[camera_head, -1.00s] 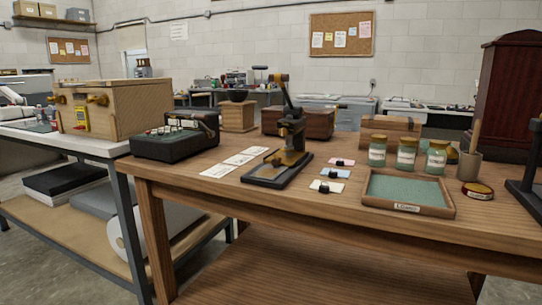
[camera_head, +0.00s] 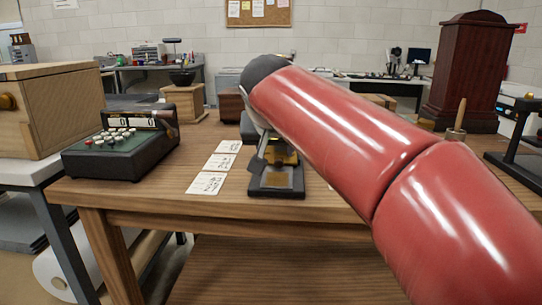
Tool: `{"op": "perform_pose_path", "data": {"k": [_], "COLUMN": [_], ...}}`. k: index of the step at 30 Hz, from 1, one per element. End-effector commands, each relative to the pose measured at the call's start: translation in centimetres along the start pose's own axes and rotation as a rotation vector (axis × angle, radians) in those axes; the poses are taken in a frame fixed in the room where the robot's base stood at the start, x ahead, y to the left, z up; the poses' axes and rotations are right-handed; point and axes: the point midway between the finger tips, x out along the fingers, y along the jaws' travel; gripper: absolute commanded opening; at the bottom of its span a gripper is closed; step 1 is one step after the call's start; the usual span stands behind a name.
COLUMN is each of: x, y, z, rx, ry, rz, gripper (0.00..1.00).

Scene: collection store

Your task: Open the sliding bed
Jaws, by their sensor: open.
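A small hand press (camera_head: 277,178) stands on the wooden table, with a black base and a brass-coloured plate, which looks like its bed, at the front. The plate appears to lie within the base. My red arm crosses in front and hides the press's upper part. A grey metal piece that looks like part of my gripper (camera_head: 260,150) shows below the arm, close to the press's left side. Most of the gripper is hidden, and I cannot tell whether it touches the press.
Paper cards (camera_head: 207,183) lie left of the press. A black keyed machine (camera_head: 122,145) stands farther left, beside a wooden box (camera_head: 60,110) on another table. A dark red wooden cabinet (camera_head: 468,70) stands at the back right. The table's front edge is close to the press.

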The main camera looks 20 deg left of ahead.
Motion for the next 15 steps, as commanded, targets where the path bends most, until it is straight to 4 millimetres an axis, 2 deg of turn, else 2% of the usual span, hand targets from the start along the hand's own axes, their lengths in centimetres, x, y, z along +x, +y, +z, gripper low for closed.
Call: {"op": "perform_pose_path", "data": {"k": [9,15], "x": [5.1,6.6], "y": [0.2,0.2], "z": [0.1,0.1], "rx": [-0.001,-0.001], "ry": [-0.004,-0.003], "rz": [0.003,0.002], "gripper": [0.41,0.41]}}
